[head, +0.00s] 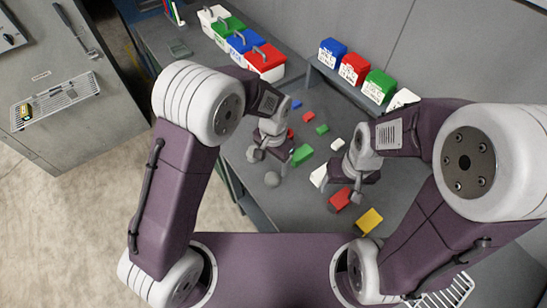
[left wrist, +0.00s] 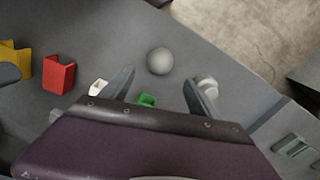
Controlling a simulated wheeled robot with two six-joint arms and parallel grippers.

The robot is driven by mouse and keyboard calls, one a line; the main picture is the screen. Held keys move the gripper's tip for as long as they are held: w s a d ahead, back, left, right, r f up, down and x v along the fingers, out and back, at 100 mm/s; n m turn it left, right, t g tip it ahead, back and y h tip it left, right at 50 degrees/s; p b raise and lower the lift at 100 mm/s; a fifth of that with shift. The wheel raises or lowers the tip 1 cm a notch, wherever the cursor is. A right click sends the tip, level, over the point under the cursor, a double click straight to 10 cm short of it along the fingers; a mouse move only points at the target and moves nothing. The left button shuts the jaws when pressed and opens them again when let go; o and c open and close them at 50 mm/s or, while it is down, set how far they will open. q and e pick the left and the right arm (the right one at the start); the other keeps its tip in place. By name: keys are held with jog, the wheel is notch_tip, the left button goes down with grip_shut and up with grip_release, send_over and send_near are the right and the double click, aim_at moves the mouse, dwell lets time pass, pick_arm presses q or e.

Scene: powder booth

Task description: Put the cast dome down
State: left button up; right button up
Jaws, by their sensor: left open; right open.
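The cast dome (head: 272,179) is a small round grey piece on the grey bench top, near its front left edge. It also shows in the left wrist view (left wrist: 160,61), just beyond the fingertips and between their lines. My left gripper (head: 270,158) is open and empty, its fingers apart from the dome. The left wrist view shows the same spread fingers (left wrist: 158,82). My right gripper (head: 341,189) is open above the bench, beside a red piece and a white piece. Its fingers hide part of the white piece.
Red (head: 340,199), yellow (head: 370,221) and green (head: 302,154) pieces lie on the bench, with several smaller ones behind. Handled boxes (head: 266,62) stand at the back left, coloured bins (head: 354,68) on a back ledge. Bare bench surrounds the dome; the bench edge is close.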

pick_arm(q)
notch_tip(320, 180, up, 4)
jog(key=shift+f, duration=0.2)
jog(key=s+a+n, duration=0.4)
jog(key=s+a, duration=0.1)
jog(key=a, duration=0.4)
jog(key=s+a+r+n+t, duration=0.1)
jog(key=s+a+n, duration=0.3)
jog(key=a, duration=0.4)
jog(key=shift+s+a, duration=0.4)
jog(key=shift+s, duration=0.35)
